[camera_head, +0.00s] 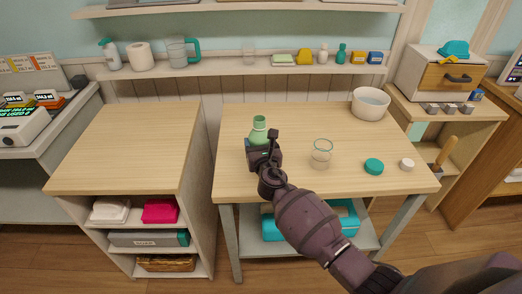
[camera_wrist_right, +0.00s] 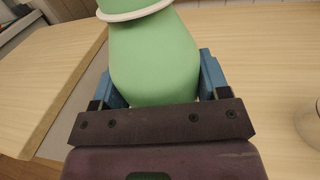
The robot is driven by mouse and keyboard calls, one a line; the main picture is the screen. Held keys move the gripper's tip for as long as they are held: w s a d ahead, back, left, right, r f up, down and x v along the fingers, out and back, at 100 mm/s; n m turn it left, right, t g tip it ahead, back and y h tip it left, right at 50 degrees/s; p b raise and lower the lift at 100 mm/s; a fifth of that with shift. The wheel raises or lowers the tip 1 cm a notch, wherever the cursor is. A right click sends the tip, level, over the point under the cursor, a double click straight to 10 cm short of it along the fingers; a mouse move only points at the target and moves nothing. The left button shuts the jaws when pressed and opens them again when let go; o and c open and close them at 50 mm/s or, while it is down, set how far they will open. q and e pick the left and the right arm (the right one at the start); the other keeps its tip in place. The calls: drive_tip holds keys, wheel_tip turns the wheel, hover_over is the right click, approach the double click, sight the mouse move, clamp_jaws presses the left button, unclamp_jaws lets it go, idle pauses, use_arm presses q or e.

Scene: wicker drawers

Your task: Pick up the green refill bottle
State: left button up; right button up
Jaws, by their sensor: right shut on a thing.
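The green refill bottle (camera_head: 258,131) stands at the left part of the right-hand wooden table, its upper part showing above my gripper. My right gripper (camera_head: 262,150) is around its body, and the rest of the bottle is hidden behind the gripper in the head view. In the right wrist view the bottle (camera_wrist_right: 155,60) fills the space between the blue fingers of my right gripper (camera_wrist_right: 158,75), with a pale ring around its neck. The gripper is shut on the bottle. I cannot tell whether the bottle is touching the table. My left gripper is not in view.
On the same table (camera_head: 330,122) are a clear glass jar (camera_head: 321,154), a teal lid (camera_head: 374,166), a white lid (camera_head: 407,164) and a white bowl (camera_head: 370,103). A gap separates this table from the left cabinet (camera_head: 125,150). A shelf (camera_head: 230,69) with bottles runs behind.

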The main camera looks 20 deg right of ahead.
sight(261, 126)
wheel_tip(261, 126, up, 8)
drive_tip(key=p, duration=0.3)
wheel_tip(261, 126, up, 6)
drive_tip(key=p, duration=0.2)
drive_tip(key=shift+f+p, duration=0.15)
drive_tip(key=shift+p, duration=0.2)
drive_tip(key=shift+r, duration=0.7)
